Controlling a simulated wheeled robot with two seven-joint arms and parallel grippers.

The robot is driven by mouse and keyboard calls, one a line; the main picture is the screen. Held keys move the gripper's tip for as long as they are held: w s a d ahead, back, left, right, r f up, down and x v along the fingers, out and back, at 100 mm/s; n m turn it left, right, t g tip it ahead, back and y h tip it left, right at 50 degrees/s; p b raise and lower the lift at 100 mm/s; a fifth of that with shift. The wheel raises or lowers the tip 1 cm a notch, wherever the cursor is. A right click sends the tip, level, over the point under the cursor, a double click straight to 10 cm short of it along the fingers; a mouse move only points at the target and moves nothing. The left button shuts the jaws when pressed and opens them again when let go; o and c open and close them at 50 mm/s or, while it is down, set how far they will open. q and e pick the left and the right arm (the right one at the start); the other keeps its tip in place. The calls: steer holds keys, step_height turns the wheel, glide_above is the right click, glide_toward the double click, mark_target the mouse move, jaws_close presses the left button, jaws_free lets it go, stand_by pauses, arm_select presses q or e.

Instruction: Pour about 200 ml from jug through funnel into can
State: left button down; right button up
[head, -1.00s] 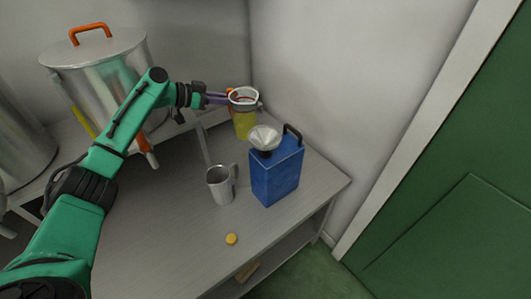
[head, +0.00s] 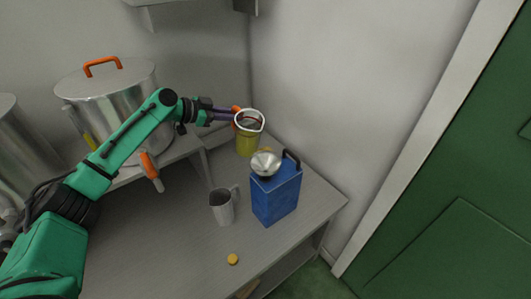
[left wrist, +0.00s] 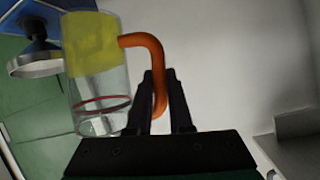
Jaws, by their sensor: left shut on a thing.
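The clear jug (head: 246,145) holds yellow liquid and has an orange handle. My left gripper (head: 234,113) is shut on that handle, which shows clearly in the left wrist view (left wrist: 157,60). The jug looks about upright, behind and slightly left of the metal funnel (head: 265,164). The funnel sits on top of the blue can (head: 276,199), which has a dark handle and stands on the bench. The can (left wrist: 30,8) and funnel (left wrist: 36,64) also show beside the jug in the left wrist view, which is turned over. My right gripper is not in view.
A grey metal cup (head: 223,208) stands left of the can. A small yellow cap (head: 233,259) lies near the bench front. A large steel pot (head: 108,92) stands on a raised surface at left. A wall rises behind; a green door (head: 450,240) is at right.

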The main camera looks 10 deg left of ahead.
mark_target(241, 111)
arm_select(q)
steer(key=s+d+r+m+p, duration=0.1)
steer(key=r+p, duration=0.1)
steer(key=p, duration=0.3)
steer(key=s+d+r+m+t+y+p, duration=0.1)
steer(key=r+p, duration=0.1)
steer(key=p, duration=0.3)
steer(key=s+d+r+m+p, duration=0.1)
steer(key=r+p, duration=0.2)
steer(key=p, duration=0.2)
steer(key=shift+d+y, duration=0.25)
steer(key=shift+y, duration=0.15)
steer(key=shift+s+d+f+m+t+p, duration=0.2)
steer(key=shift+d+f+m+t+p, duration=0.15)
steer(key=shift+p, duration=0.5)
steer(key=shift+s+d+f+m+t+y+p, duration=0.25)
steer(key=shift+m+t+y+p, duration=0.2)
steer(key=shift+m+y, duration=0.25)
steer(key=shift+d+r, duration=0.1)
steer(key=shift+m, duration=0.25)
steer(key=shift+s+d, duration=0.1)
steer(key=shift+s, duration=0.05)
